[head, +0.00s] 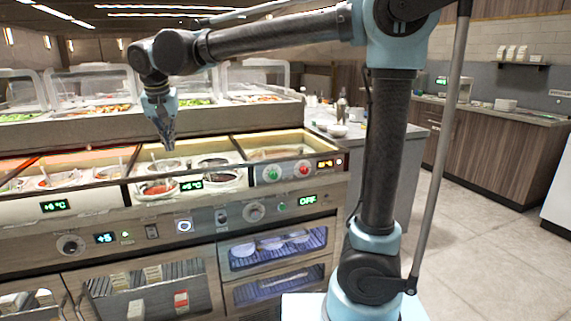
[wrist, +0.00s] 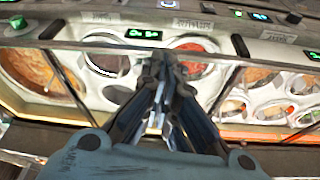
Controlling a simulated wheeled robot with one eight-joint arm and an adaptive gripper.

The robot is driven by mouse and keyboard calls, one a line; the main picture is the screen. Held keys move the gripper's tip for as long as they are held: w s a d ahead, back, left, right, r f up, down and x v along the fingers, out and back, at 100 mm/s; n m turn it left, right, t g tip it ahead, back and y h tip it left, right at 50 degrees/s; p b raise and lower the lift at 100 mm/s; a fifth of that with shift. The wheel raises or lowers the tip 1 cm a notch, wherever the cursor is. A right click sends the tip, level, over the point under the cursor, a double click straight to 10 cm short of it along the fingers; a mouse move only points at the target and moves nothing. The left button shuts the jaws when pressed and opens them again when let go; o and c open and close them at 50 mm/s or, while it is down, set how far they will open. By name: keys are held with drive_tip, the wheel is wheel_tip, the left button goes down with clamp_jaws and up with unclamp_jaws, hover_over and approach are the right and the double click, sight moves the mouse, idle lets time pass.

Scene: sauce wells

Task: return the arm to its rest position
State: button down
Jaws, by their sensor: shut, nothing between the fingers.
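My gripper (head: 167,139) hangs pointing down above the sauce wells in the head view, at the end of my stretched-out arm. Its fingers are shut with nothing between them. In the wrist view my gripper (wrist: 160,62) shows with its fingertips together, in front of the counter's wells. A well with red sauce (wrist: 194,52) lies just beyond the fingertips in that view. The same group of wells (head: 160,187) sits below my gripper in the head view. I cannot tell the exact height of the fingertips above the wells.
The counter front (head: 200,225) carries knobs and lit displays. A raised salad bar (head: 100,125) with clear guards stands behind the wells. A side counter (head: 345,128) with bowls stands right of them. The tiled floor (head: 480,250) at the right is clear.

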drive_tip(key=w+d+f, duration=0.2)
drive_tip(key=d+f, duration=0.1)
drive_tip(key=d, duration=0.9)
drive_tip(key=w+d+f+m+g+h, duration=0.1)
drive_tip(key=d+f, duration=0.2)
drive_tip(key=d, duration=0.8)
drive_tip(key=w+d+f, duration=0.2)
drive_tip(key=d+f, duration=0.1)
drive_tip(key=d, duration=0.9)
drive_tip(key=s+d+f+m, duration=0.1)
drive_tip(key=s+d+f, duration=1.3)
drive_tip(key=d+f, duration=0.3)
drive_tip(key=shift+s+d+f+g, duration=0.25)
drive_tip(key=shift+s+d+g, duration=0.05)
drive_tip(key=shift+d, duration=0.4)
